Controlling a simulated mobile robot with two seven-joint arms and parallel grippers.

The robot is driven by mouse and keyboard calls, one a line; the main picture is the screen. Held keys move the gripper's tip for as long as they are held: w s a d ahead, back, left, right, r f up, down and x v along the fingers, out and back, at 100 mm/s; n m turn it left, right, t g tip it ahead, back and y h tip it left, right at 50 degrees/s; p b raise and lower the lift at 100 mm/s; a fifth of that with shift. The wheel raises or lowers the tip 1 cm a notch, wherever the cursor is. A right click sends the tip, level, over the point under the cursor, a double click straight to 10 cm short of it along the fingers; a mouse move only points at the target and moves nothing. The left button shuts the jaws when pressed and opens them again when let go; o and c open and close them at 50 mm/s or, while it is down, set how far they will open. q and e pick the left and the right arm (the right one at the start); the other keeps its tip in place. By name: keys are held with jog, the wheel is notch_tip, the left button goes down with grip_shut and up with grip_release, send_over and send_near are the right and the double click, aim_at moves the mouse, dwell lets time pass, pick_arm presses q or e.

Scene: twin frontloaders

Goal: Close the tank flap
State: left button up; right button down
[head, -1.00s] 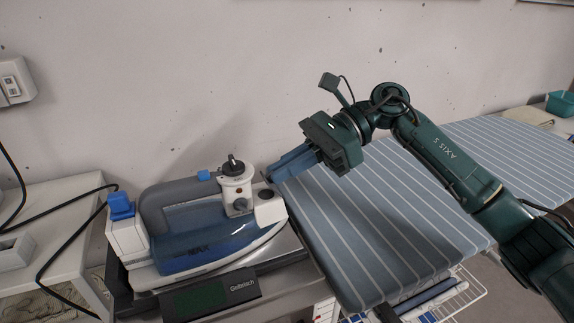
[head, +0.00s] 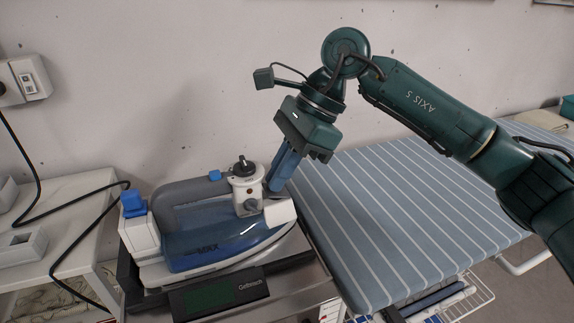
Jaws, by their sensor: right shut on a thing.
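The steam iron (head: 205,240) rests on its base at the lower left, with a see-through blue water tank marked MAX and a white nose on the right. My right gripper (head: 274,186) comes down from above with its blue fingers shut and steeply tilted. Its fingertips are at the top of the nose, just right of the dial (head: 244,167). It is shut on the tank flap there, which the fingers mostly hide, so its exact angle cannot be told. My left gripper is out of view.
A striped ironing board (head: 390,215) lies to the right. The base's front has a dark display (head: 212,295). A white side table (head: 65,215) with a black cable stands at the left, and a wall is close behind.

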jog(key=shift+s+a+f+t+h, duration=0.1)
jog(key=shift+a+t+h, duration=0.2)
jog(key=shift+h, duration=0.6)
jog(key=shift+s+a+f+t+h, duration=0.1)
jog(key=shift+a+t+h, duration=0.15)
jog(key=shift+h, duration=0.65)
jog(key=shift+f, duration=0.1)
jog(key=c, duration=1.6)
grip_release()
jog(key=v, duration=1.3)
jog(key=shift+p, duration=0.45)
jog(key=shift+a, duration=0.1)
